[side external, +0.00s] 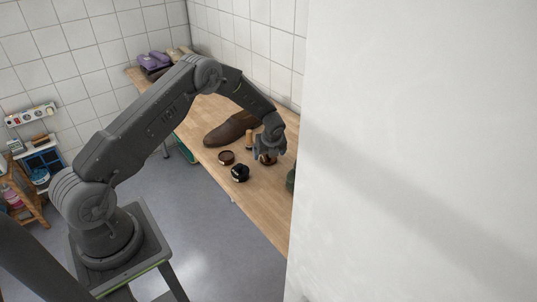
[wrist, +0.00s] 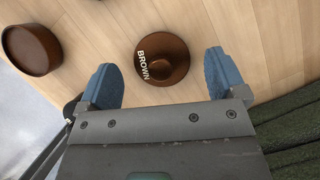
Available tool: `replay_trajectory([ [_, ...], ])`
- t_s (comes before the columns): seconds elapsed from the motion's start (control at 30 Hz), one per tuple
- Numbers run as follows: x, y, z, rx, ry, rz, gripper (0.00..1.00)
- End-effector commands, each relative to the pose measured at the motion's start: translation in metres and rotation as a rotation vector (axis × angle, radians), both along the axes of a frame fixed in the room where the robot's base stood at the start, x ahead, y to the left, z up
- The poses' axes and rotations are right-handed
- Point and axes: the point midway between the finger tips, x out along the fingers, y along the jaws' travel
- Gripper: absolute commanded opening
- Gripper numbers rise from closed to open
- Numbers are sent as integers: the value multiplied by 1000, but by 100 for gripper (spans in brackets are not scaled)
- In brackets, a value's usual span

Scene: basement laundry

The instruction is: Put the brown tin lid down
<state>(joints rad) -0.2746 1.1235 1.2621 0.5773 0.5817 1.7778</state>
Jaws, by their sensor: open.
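The brown tin lid (wrist: 162,60), marked "BROWN" and with a raised middle, lies on the wooden bench in the wrist view. My gripper (wrist: 160,72) is open, its two blue fingers apart on either side of the lid, with visible gaps between them and it. In the side view my gripper (side external: 268,152) is low over the bench, and the lid (side external: 267,160) shows partly behind its fingers. A round brown tin (wrist: 32,50) stands to the left in the wrist view; it also shows in the side view (side external: 226,157).
A brown shoe (side external: 228,130) and a small wooden-coloured upright object (side external: 249,139) are behind. A black round object (side external: 240,173) stands near the bench's front edge. A dark green ribbed thing (wrist: 292,128) is close on the right. Purple items (side external: 153,60) are at the far end.

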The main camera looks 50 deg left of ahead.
Motion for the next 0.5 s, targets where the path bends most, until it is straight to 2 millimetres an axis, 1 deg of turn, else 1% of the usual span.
replay_trajectory([
  [0.03, 0, -3, 10, 1, -3, -1, 90],
  [0.3, -9, -24, 63, 0, -4, -2, 90],
  [0.4, -12, -30, 79, 0, -2, -1, 90],
  [0.5, -14, -35, 90, 0, -1, 0, 90],
])
